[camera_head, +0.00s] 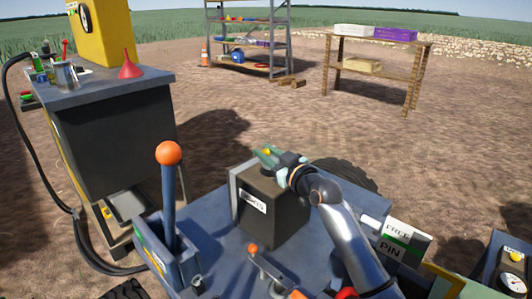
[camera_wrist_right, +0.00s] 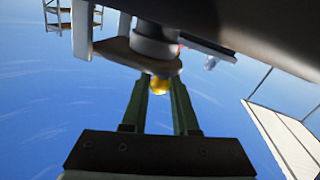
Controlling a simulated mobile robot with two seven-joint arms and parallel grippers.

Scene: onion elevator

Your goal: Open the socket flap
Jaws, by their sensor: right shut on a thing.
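A dark box (camera_head: 272,212) with a white label stands on the blue deck; its lettering is hard to read. My right gripper (camera_head: 267,154) is at the top back edge of this box. In the right wrist view its two green fingers (camera_wrist_right: 160,88) are closed around a small yellow knob (camera_wrist_right: 160,86). The knob sits below a grey cylindrical part (camera_wrist_right: 155,45). I cannot clearly make out the flap itself or how far it stands open; the gripper and box hide that side. My left gripper is not in view.
A blue lever with an orange ball (camera_head: 168,153) rises left of the box. A smaller orange-tipped lever (camera_head: 253,249) is in front. A "FREE PIN" sign (camera_head: 398,240) is at right. A dark cabinet (camera_head: 115,140) with a red funnel (camera_head: 130,68) stands at left. Shelves stand farther back.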

